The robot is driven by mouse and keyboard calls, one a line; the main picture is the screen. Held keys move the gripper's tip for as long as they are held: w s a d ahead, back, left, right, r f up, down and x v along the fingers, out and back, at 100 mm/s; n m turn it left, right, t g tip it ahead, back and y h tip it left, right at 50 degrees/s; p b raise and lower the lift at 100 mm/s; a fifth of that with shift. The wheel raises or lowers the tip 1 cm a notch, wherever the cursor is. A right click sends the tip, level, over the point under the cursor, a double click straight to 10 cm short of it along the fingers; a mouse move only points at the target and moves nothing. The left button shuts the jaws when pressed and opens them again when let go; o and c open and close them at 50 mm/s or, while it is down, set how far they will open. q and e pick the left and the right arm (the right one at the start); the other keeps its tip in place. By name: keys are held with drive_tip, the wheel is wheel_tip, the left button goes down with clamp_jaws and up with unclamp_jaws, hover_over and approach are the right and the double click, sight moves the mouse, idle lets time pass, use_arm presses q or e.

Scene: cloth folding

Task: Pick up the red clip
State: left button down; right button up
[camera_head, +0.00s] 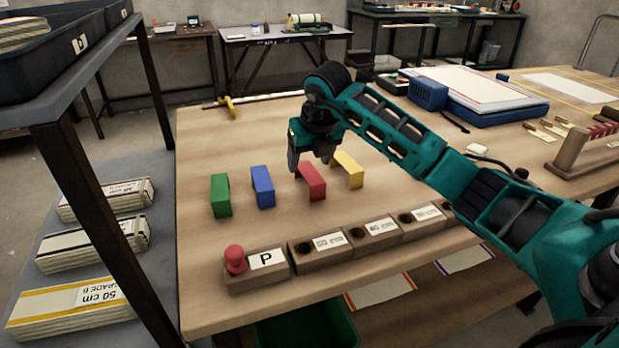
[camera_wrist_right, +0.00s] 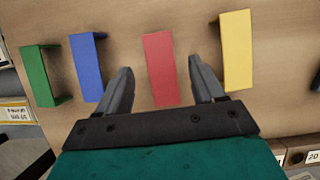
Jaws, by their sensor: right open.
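The red clip (camera_head: 311,181) is a bent bracket standing on the wooden table in the head view, between the blue clip (camera_head: 263,186) and the yellow clip (camera_head: 347,169). My right gripper (camera_head: 309,165) is above and just behind the red clip in that view, with its fingers pointing down. In the right wrist view the open right gripper (camera_wrist_right: 160,82) has one finger on each side of the red clip (camera_wrist_right: 161,68). I see gaps between the fingers and the clip there. The exact height above it is unclear. My left gripper is not in view.
A green clip (camera_head: 221,195) stands at the left of the row. In front is a wooden block (camera_head: 257,278) with a red knob and a P label, then several blocks with holes. A blue device (camera_head: 428,94) lies at the back right. A dark shelf frame is at the left.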

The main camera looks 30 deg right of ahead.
sight(308, 169)
drive_tip(key=x, duration=0.4)
drive_tip(key=shift+s+f+b, duration=0.1)
drive_tip(key=shift+b, duration=0.2)
drive_tip(key=shift+f, duration=0.2)
drive_tip(key=shift+c, duration=0.2)
drive_tip(key=c, duration=0.6)
drive_tip(key=shift+r, duration=0.15)
drive_tip(key=shift+c, duration=0.2)
